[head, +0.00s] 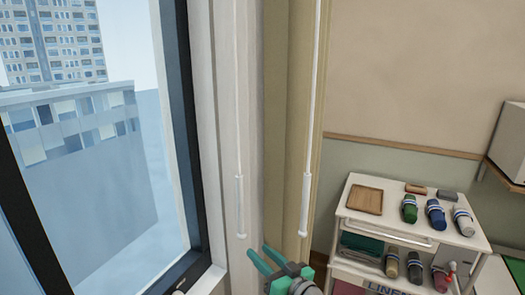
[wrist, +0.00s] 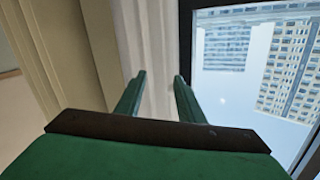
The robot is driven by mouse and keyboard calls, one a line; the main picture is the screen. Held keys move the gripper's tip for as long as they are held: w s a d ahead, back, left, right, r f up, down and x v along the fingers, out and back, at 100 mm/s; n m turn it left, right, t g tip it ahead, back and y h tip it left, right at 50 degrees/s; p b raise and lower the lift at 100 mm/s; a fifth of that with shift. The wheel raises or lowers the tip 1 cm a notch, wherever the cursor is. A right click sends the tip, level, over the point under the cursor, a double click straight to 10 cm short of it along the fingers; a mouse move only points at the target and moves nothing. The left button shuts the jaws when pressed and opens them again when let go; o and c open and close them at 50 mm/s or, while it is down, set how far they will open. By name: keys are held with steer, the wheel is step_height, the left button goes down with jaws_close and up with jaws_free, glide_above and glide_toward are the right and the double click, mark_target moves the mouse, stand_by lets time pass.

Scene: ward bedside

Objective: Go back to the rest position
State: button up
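My gripper (head: 259,250) shows at the bottom middle of the head view, with two green fingers pointing up and to the left. It is in front of the window side, just below and between two hanging white cord ends. In the wrist view my gripper (wrist: 159,76) has its fingers apart, with nothing between them. The pale window surround and the glass show beyond the fingertips. The lower part of my arm is out of the head view.
A left cord pull (head: 240,207) and a right cord pull (head: 305,206) hang close above my gripper. The window (head: 120,180) fills the left. A white trolley (head: 390,229) at the right carries a brown tray (head: 365,200) and several rolled items.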

steer(key=s+f+m+h, duration=0.2)
steer(key=s+f, duration=0.2)
steer(key=f, duration=0.4)
steer(key=s+f+m+h, duration=0.2)
steer(key=s+f+h, duration=0.15)
steer(key=f, duration=0.45)
steer(key=s+d+f+m+h, duration=0.2)
steer(key=s+f+h, duration=0.1)
steer(key=s+f, duration=0.8)
steer(key=s+h, duration=0.2)
steer(key=s, duration=1.4)
steer(key=s+a+r, duration=0.1)
steer(key=s+r, duration=0.3)
steer(key=s, duration=0.3)
steer(key=s+a+r+n+t, duration=0.1)
steer(key=s+r, duration=0.2)
steer(key=s, duration=0.4)
steer(key=shift+s+r, duration=0.35)
steer(key=shift+s, duration=0.05)
steer(key=shift+c, duration=0.5)
